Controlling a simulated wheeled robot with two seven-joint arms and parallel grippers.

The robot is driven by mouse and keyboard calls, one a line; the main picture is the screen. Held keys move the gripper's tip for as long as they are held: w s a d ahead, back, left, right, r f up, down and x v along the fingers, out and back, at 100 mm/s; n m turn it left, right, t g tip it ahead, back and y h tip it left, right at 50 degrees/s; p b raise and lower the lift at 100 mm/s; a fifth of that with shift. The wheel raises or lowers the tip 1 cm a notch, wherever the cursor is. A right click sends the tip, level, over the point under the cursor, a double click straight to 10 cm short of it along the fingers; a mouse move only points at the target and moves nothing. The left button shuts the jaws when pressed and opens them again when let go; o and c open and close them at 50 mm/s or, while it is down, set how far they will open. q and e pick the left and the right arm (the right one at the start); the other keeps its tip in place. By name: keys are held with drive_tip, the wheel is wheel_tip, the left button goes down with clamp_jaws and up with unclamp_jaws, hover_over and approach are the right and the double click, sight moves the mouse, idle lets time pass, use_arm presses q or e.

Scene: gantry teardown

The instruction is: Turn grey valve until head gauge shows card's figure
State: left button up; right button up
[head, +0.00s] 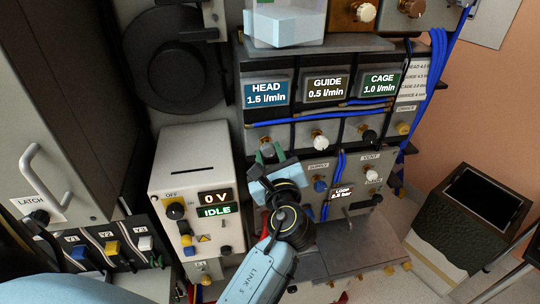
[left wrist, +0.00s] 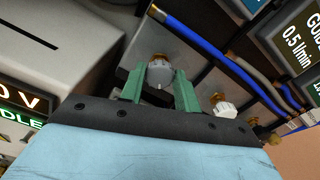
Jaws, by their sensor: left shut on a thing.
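The grey valve (left wrist: 159,74) sits between the green fingers of my left gripper (left wrist: 160,90) in the left wrist view. My left gripper (head: 268,153) is shut on it, below the head gauge (head: 266,93), and its fingers hide most of the valve in the head view. The head gauge shows 1.5 l/min. The card (head: 412,79) is at the right end of the gauge row; its small figures are hard to read. My right gripper is not in view.
The guide gauge (head: 327,88) shows 0.5 l/min and the cage gauge (head: 382,84) 1.0 l/min. A white knob (head: 320,141) and a black knob (head: 369,136) lie to the right. Blue hoses run above them. A control box (head: 190,150) reading 0 V, IDLE stands at left.

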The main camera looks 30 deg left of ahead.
use_arm(q)
drive_tip(key=n+b, duration=0.1)
drive_tip(key=n, duration=0.2)
drive_tip(key=shift+f+n, duration=0.15)
drive_tip(key=shift+n, duration=0.25)
drive_tip(key=n+b, duration=0.1)
drive_tip(key=n, duration=0.1)
drive_tip(key=shift+n, duration=0.4)
drive_tip(key=n+b, duration=0.2)
drive_tip(key=n, duration=0.1)
drive_tip(key=shift+s+n+b, duration=0.1)
drive_tip(key=shift+n+b, duration=0.9)
drive_tip(key=shift+n, duration=0.7)
drive_tip(key=o, duration=1)
